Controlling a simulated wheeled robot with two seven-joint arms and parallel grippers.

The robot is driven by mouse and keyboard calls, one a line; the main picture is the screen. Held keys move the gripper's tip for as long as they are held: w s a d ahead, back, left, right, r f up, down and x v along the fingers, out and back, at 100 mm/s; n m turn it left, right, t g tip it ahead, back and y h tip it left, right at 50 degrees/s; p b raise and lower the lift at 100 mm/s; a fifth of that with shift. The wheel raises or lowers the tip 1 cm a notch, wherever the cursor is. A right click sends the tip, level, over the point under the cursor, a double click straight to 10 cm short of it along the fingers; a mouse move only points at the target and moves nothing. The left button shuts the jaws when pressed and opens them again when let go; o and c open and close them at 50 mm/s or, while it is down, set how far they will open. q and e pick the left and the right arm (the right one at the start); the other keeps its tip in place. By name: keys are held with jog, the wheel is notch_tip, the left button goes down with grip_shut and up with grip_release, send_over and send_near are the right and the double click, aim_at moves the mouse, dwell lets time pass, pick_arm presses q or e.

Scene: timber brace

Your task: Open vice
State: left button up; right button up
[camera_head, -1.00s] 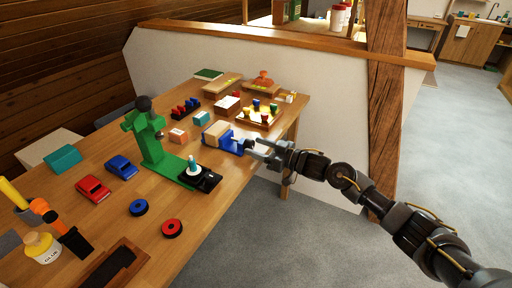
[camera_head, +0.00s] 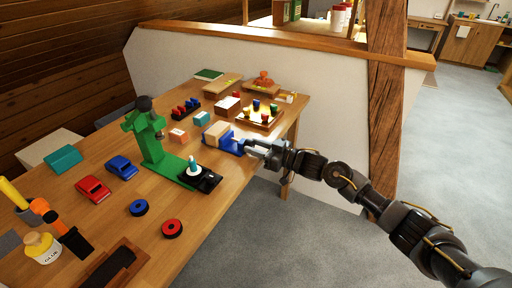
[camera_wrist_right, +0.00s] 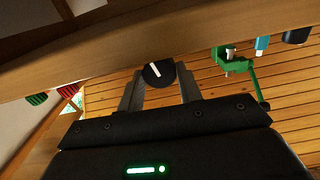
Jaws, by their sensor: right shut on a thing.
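The blue vice (camera_head: 226,143) sits near the table's front right edge, with a light wooden block (camera_head: 216,132) between its jaws. My right gripper (camera_head: 254,145) is at the vice's right end, at the table edge. In the right wrist view, my right gripper (camera_wrist_right: 160,83) has its fingers on either side of a round black knob with a white mark, the vice handle (camera_wrist_right: 158,72), and is shut on it. The vice body is hidden in the wrist view. My left gripper is not in view.
A tray with coloured pegs (camera_head: 259,113) lies behind the vice. Toy cars and wheels lie to the left. The floor right of the table (camera_head: 300,240) is clear.

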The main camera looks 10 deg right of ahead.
jog(key=shift+n, duration=0.8)
jog(key=shift+f+n+b, duration=0.1)
jog(key=shift+n+b, duration=0.2)
jog(key=shift+n, duration=0.8)
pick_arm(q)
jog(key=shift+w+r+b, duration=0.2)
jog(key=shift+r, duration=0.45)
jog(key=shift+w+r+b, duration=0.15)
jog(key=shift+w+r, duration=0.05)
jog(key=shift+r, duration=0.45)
pick_arm(e)
jog(key=shift+n, duration=1.5)
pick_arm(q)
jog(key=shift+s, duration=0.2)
